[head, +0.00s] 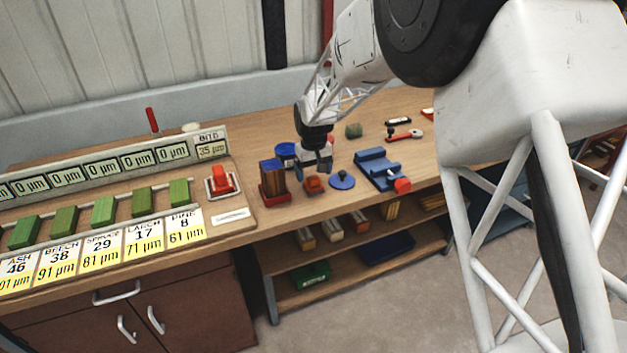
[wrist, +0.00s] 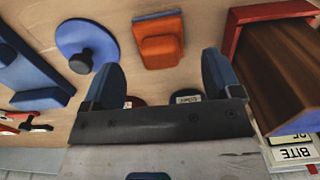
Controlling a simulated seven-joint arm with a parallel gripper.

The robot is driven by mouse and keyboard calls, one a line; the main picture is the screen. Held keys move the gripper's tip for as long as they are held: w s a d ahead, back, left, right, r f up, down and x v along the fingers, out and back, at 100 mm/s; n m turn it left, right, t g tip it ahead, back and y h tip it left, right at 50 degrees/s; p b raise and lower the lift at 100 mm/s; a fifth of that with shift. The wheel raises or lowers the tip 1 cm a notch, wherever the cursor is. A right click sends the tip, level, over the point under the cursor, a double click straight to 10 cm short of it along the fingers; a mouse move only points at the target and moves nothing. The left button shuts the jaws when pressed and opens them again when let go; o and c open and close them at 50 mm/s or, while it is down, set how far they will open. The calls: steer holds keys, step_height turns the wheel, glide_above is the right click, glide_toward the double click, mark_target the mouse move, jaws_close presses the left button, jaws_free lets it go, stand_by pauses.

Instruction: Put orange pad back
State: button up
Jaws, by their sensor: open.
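An orange pad (head: 314,185) with a raised grip block lies on the wooden bench, near its front edge. In the wrist view the orange pad (wrist: 159,52) is at the top middle, just beyond the fingertips. My gripper (head: 316,168) is above and just behind it, pointing down. In the wrist view my gripper (wrist: 160,72) has its two blue fingers wide apart, with nothing between them. A second, red-orange block (head: 221,180) sits in a white-edged square on the panel at left. I cannot tell which spot belongs to the pad.
A red holder (head: 274,194) with brown blocks stands close left of the pad. A blue disc with a knob (head: 341,181) lies close right, then a blue vise (head: 378,168). A blue tub (head: 286,150) is behind. A row of green blocks (head: 104,211) lines the panel.

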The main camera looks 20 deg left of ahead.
mark_target(316, 178)
steer(key=shift+r, duration=3.6)
steer(key=shift+d+r, duration=0.1)
steer(key=s+d+r+m, duration=0.1)
steer(key=s+d+r, duration=0.35)
steer(key=d, duration=0.55)
steer(key=s+d+r+m+t, duration=0.15)
steer(key=s+d+r, duration=0.3)
steer(key=d, duration=0.55)
steer(key=s+d+r+m, duration=0.2)
steer(key=s+d+r, duration=0.3)
steer(key=d, duration=0.6)
steer(key=s+d+m, duration=0.2)
steer(key=s+d, duration=0.7)
steer(key=s, duration=0.3)
steer(key=s+d+f+m+t, duration=0.1)
steer(key=s+d+m, duration=0.1)
steer(key=s+d, duration=0.7)
steer(key=shift+s+m, duration=0.35)
steer(key=shift+s, duration=1.4)
